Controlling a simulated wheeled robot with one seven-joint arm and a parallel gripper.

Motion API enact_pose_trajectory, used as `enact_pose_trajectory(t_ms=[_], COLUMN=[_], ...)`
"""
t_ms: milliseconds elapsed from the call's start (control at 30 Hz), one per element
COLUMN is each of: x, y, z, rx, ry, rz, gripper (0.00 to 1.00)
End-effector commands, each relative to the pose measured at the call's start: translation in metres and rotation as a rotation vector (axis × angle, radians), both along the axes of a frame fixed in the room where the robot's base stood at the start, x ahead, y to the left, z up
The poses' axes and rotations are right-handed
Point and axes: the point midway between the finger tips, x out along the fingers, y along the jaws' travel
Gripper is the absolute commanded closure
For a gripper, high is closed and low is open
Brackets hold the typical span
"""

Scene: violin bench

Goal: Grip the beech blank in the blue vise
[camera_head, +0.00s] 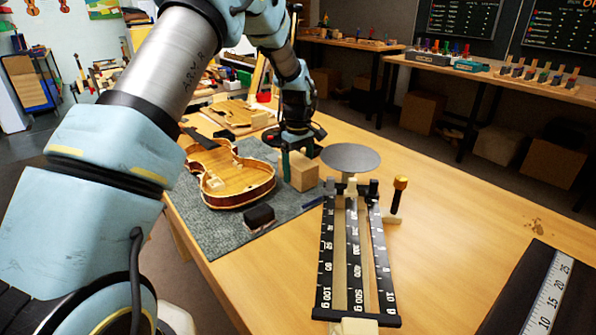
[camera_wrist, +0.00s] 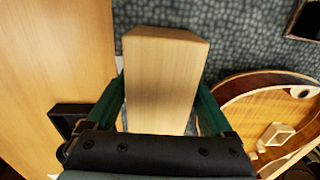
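The beech blank (camera_head: 304,171) is a pale wooden block near the right edge of the grey mat. In the wrist view the blank (camera_wrist: 163,80) fills the middle, between the two green fingers of my gripper (camera_wrist: 163,90). The fingertips appear to press against both its sides, so the gripper looks shut on it. In the head view my gripper (camera_head: 297,155) points down at the blank, with a green finger along its left side. I cannot tell whether the blank rests on the mat or is just above it. I cannot clearly pick out the blue vise.
An open violin body (camera_head: 228,178) lies on the grey mat (camera_head: 217,232) left of the blank. A dark block (camera_head: 259,216) is in front. A scale with a round pan (camera_head: 350,157) and black beams (camera_head: 354,265) stands close on the right.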

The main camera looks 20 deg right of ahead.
Motion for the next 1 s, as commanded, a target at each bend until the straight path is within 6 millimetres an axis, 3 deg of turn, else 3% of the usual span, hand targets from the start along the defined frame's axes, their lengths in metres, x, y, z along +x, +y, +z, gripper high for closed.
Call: enact_pose_trajectory(t_ms=[67, 733, 1000], x=[0.0001, 0.0001, 0.0006], y=[0.0000, 0.0000, -0.0005], z=[0.0002, 0.0005, 0.0036], rx=[0.000, 0.000, -0.002], ry=[0.000, 0.000, -0.002], rz=[0.000, 0.000, 0.000], gripper=[0.24, 0.99, 0.99])
